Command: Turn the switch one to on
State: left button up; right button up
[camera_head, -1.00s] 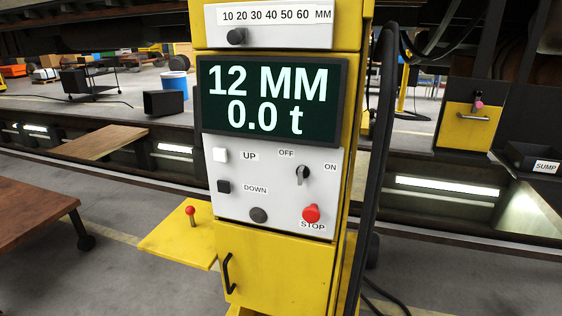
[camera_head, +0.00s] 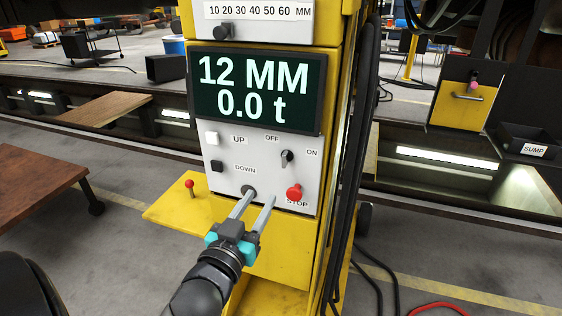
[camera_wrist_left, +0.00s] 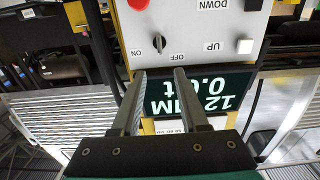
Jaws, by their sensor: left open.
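Switch one, by its place between the OFF and ON labels, is a small dark rotary knob (camera_head: 287,157) on the grey panel of the yellow cabinet. Its pointer looks about upright in the head view. In the left wrist view the panel is upside down and the knob (camera_wrist_left: 158,43) stands just beyond the fingertips, between ON and OFF. My left gripper (camera_head: 259,195) is open and empty, with two parallel grey fingers pointing at the panel. In the head view its tips appear below and left of the knob; contact cannot be told. My right gripper is not in view.
The red STOP button (camera_head: 294,193) is just below the knob. The display (camera_head: 256,88) above reads 12 MM and 0.0 t. UP (camera_head: 212,138) and DOWN (camera_head: 217,166) buttons are at the left. A yellow shelf with a red-tipped lever (camera_head: 190,184) juts out left.

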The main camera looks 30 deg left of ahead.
aim_at(283, 161)
pick_arm(q)
jog(key=p+x, duration=0.1)
jog(key=x, duration=1.3)
jog(key=shift+w+d, duration=0.1)
jog(key=shift+w, duration=0.05)
jog(key=shift+c, duration=0.4)
grip_shut()
